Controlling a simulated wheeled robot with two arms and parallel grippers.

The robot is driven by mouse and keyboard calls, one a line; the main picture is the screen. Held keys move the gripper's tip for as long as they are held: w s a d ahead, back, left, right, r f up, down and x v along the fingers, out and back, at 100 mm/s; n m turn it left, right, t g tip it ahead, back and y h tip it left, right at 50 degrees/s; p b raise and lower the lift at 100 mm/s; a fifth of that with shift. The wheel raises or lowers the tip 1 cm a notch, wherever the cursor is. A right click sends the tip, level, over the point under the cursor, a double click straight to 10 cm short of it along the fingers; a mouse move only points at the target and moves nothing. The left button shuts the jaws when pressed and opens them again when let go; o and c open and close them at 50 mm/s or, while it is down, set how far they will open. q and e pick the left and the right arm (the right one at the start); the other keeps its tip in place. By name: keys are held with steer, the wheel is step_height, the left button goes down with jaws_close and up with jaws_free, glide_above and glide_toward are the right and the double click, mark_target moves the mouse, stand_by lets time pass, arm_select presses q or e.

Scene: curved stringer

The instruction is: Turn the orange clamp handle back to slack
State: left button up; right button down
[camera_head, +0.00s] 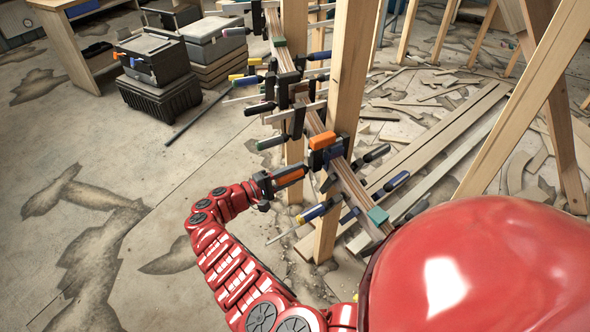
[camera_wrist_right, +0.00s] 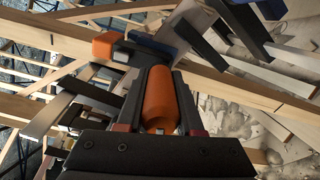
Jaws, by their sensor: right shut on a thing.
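The orange clamp handle (camera_head: 289,178) sticks out from the left side of the curved stringer (camera_head: 350,185) in the head view. In the right wrist view the handle (camera_wrist_right: 160,98) lies lengthwise between the two dark fingers. My right gripper (camera_head: 274,184) is shut on it; its fingers also show in the right wrist view (camera_wrist_right: 159,112). The same clamp seems to carry an orange block (camera_head: 322,141), also in the wrist view (camera_wrist_right: 108,45), by the stringer's upper edge. Part of the handle is hidden by the fingers. My left gripper is not in view.
Several other clamps, such as one with a blue handle (camera_head: 314,212), stand close around along the stringer. A wooden post (camera_head: 350,75) rises just behind. Black cases (camera_head: 160,75) stand at the upper left. The floor (camera_head: 100,190) at left is clear.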

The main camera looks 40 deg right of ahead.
steer(key=n+p, duration=0.1)
steer(key=n, duration=0.2)
steer(key=shift+n, duration=0.3)
steer(key=n, duration=0.3)
steer(key=shift+n, duration=0.3)
steer(key=n, duration=0.3)
steer(key=shift+f+b, duration=0.15)
steer(key=shift+b, duration=0.25)
steer(key=shift+s+n+b, duration=0.1)
steer(key=shift+n+b, duration=0.4)
steer(key=shift+n, duration=0.8)
steer(key=c, duration=0.5)
jaws_free()
steer(key=shift+c, duration=0.2)
